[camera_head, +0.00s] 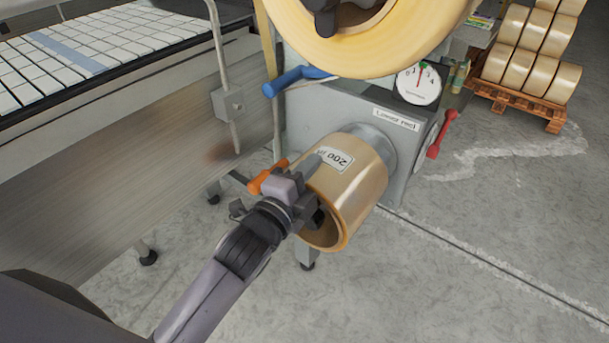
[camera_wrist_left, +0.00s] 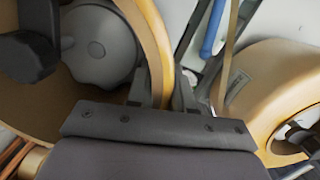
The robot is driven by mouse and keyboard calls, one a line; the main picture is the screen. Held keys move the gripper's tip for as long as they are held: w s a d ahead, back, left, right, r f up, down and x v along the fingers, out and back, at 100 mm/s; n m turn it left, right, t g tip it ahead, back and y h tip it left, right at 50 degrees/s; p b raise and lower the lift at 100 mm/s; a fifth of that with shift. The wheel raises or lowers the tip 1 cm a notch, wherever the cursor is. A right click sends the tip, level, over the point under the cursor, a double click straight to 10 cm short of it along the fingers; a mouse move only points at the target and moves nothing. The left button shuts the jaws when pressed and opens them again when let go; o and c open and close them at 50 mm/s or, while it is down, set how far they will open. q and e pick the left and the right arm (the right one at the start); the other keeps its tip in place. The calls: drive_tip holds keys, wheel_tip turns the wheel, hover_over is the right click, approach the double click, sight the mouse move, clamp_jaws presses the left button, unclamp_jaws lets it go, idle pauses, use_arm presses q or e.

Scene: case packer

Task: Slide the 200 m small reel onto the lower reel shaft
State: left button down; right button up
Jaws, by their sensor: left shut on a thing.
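The 200 m small reel (camera_head: 352,192) is a tan tape roll with a white "200" label, lying sideways in front of the "Lower reel" housing (camera_head: 408,165). My left gripper (camera_head: 308,203) is shut on its near rim, one finger inside the bore. The reel's far end meets a round grey hub (camera_head: 374,140), the lower shaft's visible part. How far the shaft enters is unclear. My right gripper is out of view.
A large upper reel (camera_head: 365,55) hangs above. A blue lever (camera_head: 292,80), orange handle (camera_head: 268,178), dial (camera_head: 418,83) and red handle (camera_head: 441,134) surround the housing. A conveyor (camera_head: 110,120) stands left; a pallet (camera_head: 515,104) of reels stands back right. The right floor is clear.

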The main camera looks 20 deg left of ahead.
sight(330, 151)
use_arm(q)
drive_tip(key=shift+d+r+x, duration=0.1)
drive_tip(key=shift+x, duration=0.9)
drive_tip(key=shift+d+r+x, duration=0.15)
drive_tip(key=shift+x, duration=0.85)
drive_tip(key=shift+d+r+x, duration=0.1)
drive_tip(key=shift+x, duration=0.9)
drive_tip(key=shift+f, duration=0.25)
drive_tip(key=c, duration=0.9)
unclamp_jaws()
drive_tip(key=shift+c, duration=0.2)
drive_tip(key=shift+f, duration=0.4)
drive_tip(key=shift+r, duration=0.1)
